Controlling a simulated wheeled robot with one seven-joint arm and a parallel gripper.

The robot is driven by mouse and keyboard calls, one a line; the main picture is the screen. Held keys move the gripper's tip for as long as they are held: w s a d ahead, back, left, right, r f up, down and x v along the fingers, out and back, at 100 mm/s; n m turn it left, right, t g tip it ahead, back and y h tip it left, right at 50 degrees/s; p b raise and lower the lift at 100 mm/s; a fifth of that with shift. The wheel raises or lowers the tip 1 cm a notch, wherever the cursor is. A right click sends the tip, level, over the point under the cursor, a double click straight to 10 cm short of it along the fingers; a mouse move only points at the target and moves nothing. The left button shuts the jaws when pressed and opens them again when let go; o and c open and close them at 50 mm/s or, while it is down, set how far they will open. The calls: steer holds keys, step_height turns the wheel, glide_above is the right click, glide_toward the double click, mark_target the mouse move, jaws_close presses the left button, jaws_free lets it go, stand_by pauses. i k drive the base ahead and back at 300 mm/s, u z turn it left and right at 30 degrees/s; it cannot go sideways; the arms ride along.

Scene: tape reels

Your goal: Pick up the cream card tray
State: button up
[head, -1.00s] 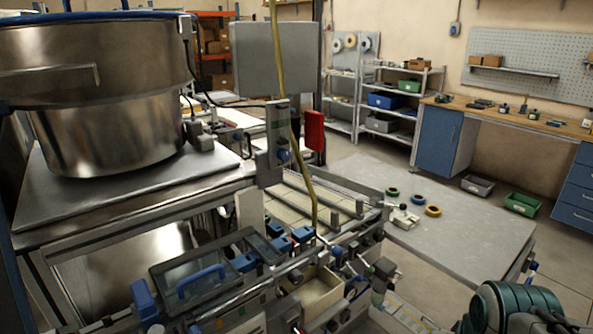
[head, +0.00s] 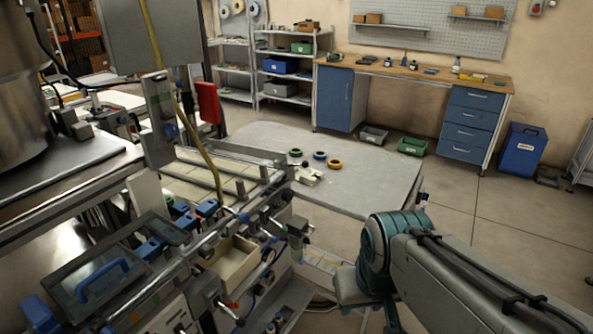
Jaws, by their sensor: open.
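The cream card tray (head: 241,268) is an open-topped, box-like tray at the front of the machine, low and left of centre in the head view. Rails and fittings of the machine surround it closely. I see no contents in it clearly. My arm, with a teal joint and grey link, shows at the lower right, apart from the tray. My gripper cannot be made out in this view.
A lidded clear box (head: 103,277) with a blue handle sits left of the tray. Open floor (head: 490,235) lies to the right.

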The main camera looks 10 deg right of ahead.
mark_target(311, 177)
steer(key=z, duration=1.55)
steer(key=i, duration=2.05)
steer(key=u, duration=3.8)
steer(key=i, duration=0.3)
steer(key=u, duration=0.1)
